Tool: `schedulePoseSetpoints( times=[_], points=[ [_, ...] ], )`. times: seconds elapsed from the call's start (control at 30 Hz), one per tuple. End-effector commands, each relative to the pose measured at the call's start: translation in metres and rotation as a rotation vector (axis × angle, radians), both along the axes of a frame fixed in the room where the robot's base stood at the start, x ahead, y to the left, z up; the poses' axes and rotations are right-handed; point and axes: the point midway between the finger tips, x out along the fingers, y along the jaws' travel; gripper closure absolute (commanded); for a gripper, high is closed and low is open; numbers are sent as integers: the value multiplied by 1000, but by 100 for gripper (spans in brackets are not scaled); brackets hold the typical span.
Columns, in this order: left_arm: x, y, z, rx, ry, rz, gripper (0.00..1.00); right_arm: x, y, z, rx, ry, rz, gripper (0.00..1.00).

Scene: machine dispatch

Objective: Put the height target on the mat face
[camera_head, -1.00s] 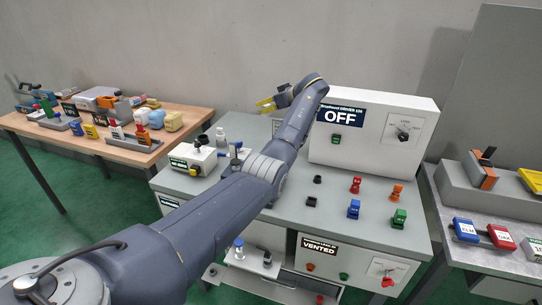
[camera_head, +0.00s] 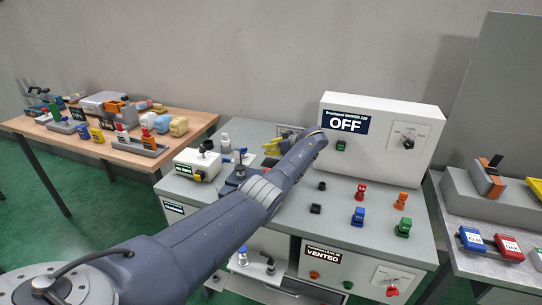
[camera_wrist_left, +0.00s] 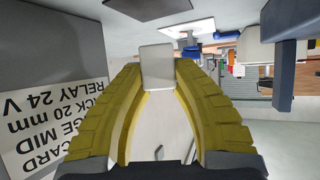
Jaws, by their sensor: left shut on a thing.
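My left gripper (camera_head: 272,147) shows its yellow fingers low over the back of the grey bench, left of the white OFF box, partly hidden by my arm. In the left wrist view, the gripper (camera_wrist_left: 158,85) is shut on a small plain grey block (camera_wrist_left: 158,65), which I take for the height target. The block sits between the fingertips. My right gripper is not in view.
The white OFF box (camera_head: 380,140) stands close right of my arm. A white box with a dark knob (camera_head: 198,165) and a bottle (camera_head: 224,143) stand to the left. Several coloured parts lie on the bench right of the arm. A printed card (camera_wrist_left: 45,125) shows in the wrist view.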

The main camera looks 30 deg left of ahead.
Motion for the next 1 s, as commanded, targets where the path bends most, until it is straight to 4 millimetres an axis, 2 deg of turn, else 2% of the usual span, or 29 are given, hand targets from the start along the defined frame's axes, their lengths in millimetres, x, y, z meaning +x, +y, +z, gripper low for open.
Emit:
schedulePoseSetpoints(
  times=[0.4, 0.87, 0.9, 1.0],
  points=[
    [0, 0, -37, 0, 1, 0, 100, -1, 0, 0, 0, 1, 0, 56],
    [0, 0, -40, 1, 1, 0, 100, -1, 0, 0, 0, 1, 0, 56],
    [0, 0, -40, 1, 1, 0, 69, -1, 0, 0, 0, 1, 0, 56],
    [0, 0, -40, 1, 1, 0, 57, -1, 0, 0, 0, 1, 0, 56]
  ],
)
